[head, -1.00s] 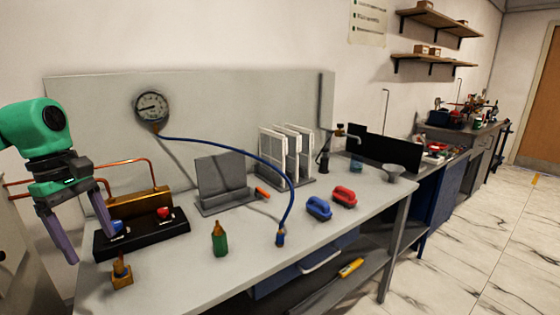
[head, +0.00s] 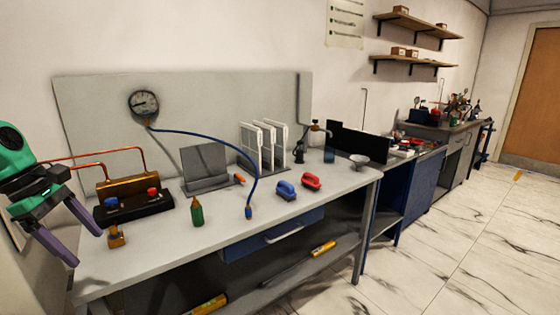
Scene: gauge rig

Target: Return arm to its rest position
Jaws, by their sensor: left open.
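My left gripper (head: 86,240) is at the left edge of the head view, with a green wrist and two purple-grey fingers spread apart. It is open and nothing shows between the fingers. It appears in front of the bench's left end, left of the small brass fitting (head: 116,237). Part of the left arm is cut off by the picture edge. My right gripper is not in view.
The bench (head: 165,249) holds a black valve block (head: 134,208), a green bottle (head: 197,211), a blue hose (head: 252,190) from the gauge (head: 143,103), a blue clamp-like piece (head: 286,190) and a red one (head: 311,181). Marble-patterned floor (head: 450,250) is clear at right.

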